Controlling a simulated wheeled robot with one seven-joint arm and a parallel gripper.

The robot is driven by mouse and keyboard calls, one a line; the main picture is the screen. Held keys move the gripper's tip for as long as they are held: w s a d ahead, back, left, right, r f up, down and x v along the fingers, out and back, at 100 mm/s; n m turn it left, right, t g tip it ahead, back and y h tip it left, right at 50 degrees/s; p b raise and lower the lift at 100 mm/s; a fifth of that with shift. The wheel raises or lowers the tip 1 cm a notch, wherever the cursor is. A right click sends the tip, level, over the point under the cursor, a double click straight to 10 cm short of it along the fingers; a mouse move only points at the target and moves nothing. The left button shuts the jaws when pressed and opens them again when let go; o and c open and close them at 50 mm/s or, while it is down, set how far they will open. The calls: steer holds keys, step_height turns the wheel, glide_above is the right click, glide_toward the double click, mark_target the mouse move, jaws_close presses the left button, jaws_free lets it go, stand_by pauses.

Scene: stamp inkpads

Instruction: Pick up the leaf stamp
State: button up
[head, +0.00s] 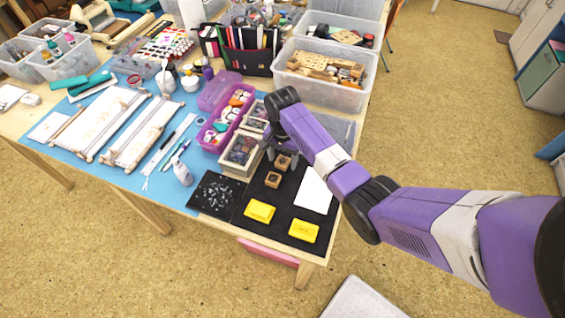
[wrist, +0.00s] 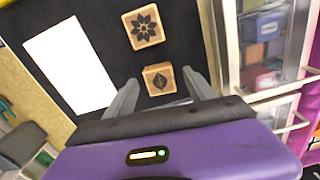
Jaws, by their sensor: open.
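The leaf stamp (wrist: 158,79) is a small wooden block with a dark leaf on its top face. In the wrist view it lies between my gripper's two fingertips (wrist: 159,76), with a gap on each side. In the head view the leaf stamp (head: 283,162) sits on the black mat just below my gripper (head: 281,153), which is open and empty. A second stamp with a dark flower (wrist: 143,27) lies beyond it in the wrist view; in the head view this flower stamp (head: 272,180) is nearer the front.
A box with compartments (head: 240,152) stands close left of the stamps. A white sheet (head: 315,190) lies on the black mat (head: 285,208) to the right. Two yellow inkpads (head: 260,210) (head: 303,231) lie toward the front. A purple bin (head: 222,118) stands behind.

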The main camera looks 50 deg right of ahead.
jaws_close()
steer(key=shift+r, duration=0.15)
